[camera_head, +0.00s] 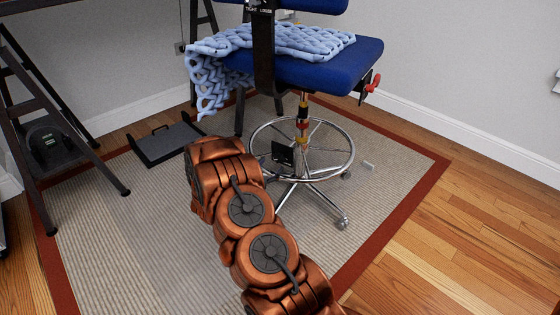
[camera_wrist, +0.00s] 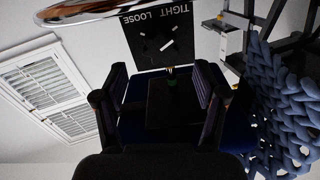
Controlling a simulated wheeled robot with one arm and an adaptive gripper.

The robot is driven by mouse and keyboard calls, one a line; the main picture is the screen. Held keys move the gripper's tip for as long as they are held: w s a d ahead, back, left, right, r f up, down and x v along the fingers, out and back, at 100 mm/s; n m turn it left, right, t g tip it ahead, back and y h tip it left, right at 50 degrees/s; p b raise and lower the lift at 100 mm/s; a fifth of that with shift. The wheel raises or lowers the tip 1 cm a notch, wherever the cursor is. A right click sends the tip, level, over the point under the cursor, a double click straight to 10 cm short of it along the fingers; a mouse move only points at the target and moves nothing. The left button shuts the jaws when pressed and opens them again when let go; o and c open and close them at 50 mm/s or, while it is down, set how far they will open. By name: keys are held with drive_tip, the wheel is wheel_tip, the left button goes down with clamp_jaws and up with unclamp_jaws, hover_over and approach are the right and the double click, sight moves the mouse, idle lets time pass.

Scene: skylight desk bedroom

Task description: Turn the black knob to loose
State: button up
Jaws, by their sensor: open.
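A black panel (camera_wrist: 184,27) marked TIGHT and LOOSE shows in the wrist view, beyond my fingers. A white pointer line on it, slanted, marks the black knob (camera_wrist: 167,47), whose outline blends into the dark panel. In the head view my copper arm hides the gripper.
A light-blue knitted blanket (camera_head: 275,40) drapes over the seat and hangs at its left. A chrome foot ring (camera_head: 340,172) and wheeled base stand on the rug (camera_head: 125,210). A dark ladder-like stand (camera_head: 48,135) is at left. Floor at right is clear.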

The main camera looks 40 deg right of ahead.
sight(278, 159)
drive_tip(key=b+x, duration=0.2)
drive_tip(key=x, duration=0.4)
drive_tip(key=shift+f, duration=0.1)
drive_tip(key=shift+w+d+b, duration=0.25)
drive_tip(key=shift+d+b, duration=0.05)
drive_tip(key=shift+d, duration=0.35)
drive_tip(key=shift+c, duration=0.3)
drive_tip(key=c, duration=1.1)
drive_tip(key=shift+r+p, duration=0.2)
drive_tip(key=shift+p, duration=0.25)
